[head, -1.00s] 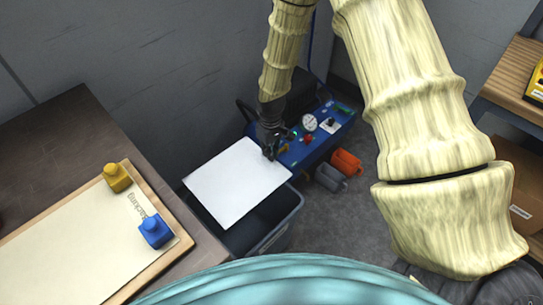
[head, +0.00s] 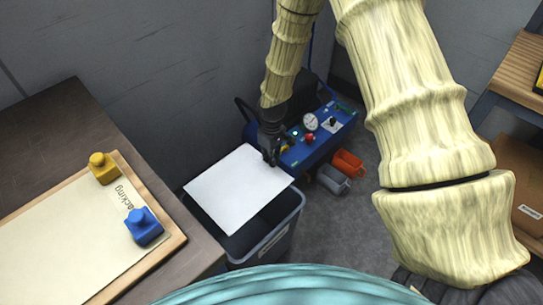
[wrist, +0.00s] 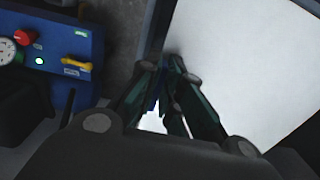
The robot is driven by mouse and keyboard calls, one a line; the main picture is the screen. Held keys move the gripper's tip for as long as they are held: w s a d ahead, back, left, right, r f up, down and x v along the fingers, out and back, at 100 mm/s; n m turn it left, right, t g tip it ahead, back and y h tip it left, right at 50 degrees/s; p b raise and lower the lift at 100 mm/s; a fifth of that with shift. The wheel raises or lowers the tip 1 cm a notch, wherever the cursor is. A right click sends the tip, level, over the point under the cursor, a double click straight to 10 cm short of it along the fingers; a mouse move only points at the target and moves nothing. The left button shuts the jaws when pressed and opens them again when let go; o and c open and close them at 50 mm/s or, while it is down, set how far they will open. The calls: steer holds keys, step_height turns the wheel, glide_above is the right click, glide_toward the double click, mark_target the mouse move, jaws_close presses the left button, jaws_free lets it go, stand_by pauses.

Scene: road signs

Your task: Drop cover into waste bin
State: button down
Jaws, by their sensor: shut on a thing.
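The cover is a flat white sheet (head: 236,188), held roughly level over the dark grey waste bin (head: 285,238). My gripper (head: 271,158) is shut on the cover's edge at its upper right corner. In the wrist view the cover (wrist: 255,70) fills the right side, and my gripper's fingers (wrist: 168,95) close at its edge. The sheet hides part of the bin's opening; the bin's front wall and dark inside show below it. Whether the sheet touches the bin's rim I cannot tell.
A blue machine (head: 318,136) with a gauge and knobs stands right behind the bin. Orange (head: 347,163) and grey (head: 332,179) cylinders lie on the floor. At left, a table (head: 60,130) bears a board (head: 70,240) with yellow (head: 104,170) and blue (head: 143,227) stampers.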

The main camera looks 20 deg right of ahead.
steer(key=shift+f+b, duration=1.95)
steer(key=shift+f, duration=1.65)
steer(key=c, duration=1.5)
jaws_free()
steer(key=o, duration=0.8)
